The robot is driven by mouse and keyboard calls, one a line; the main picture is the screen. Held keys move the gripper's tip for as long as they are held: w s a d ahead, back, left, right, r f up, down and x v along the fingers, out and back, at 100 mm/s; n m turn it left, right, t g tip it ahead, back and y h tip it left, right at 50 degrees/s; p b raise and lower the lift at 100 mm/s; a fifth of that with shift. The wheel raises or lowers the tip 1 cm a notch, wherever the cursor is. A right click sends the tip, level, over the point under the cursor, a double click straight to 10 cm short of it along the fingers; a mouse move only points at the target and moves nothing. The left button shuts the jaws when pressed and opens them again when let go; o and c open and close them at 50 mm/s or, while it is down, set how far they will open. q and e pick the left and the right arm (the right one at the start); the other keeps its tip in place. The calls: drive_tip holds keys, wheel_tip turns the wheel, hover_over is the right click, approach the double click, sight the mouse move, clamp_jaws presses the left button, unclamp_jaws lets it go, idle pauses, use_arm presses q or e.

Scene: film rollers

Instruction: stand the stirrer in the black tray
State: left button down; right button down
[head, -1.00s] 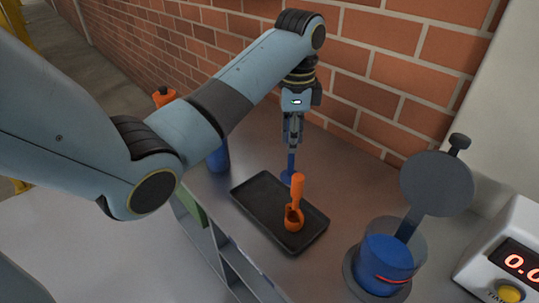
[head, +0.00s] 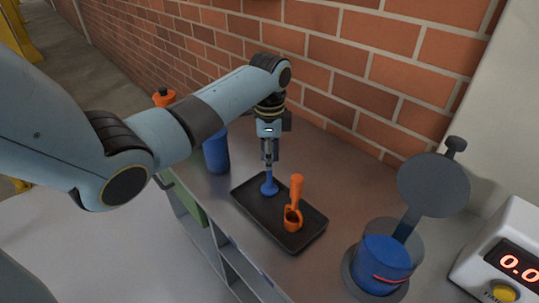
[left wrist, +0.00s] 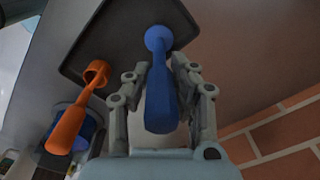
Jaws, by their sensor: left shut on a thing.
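The blue stirrer (head: 270,185) is upright with its wide round foot down, over the back left part of the black tray (head: 262,217). My left gripper (head: 269,160) is shut on the stirrer's handle from above. In the left wrist view the stirrer (left wrist: 160,95) lies between the two fingers (left wrist: 162,75), its round foot against the dark tray (left wrist: 105,40). I cannot tell whether the foot touches the tray floor. My right gripper is not in view.
A blue container (head: 216,152) and an orange-topped bottle (head: 164,97) stand left. A blue-filled clear cup (head: 385,262) with a raised grey disc (head: 433,184) and a timer (head: 505,262) stand right. A brick wall (head: 330,60) is behind.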

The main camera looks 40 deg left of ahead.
use_arm(q)
drive_tip(key=c, duration=1.1)
unclamp_jaws()
drive_tip(key=shift+c, duration=0.2)
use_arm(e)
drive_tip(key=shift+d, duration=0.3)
use_arm(q)
wheel_tip(320, 180, up, 12)
drive_tip(key=shift+r, duration=0.1)
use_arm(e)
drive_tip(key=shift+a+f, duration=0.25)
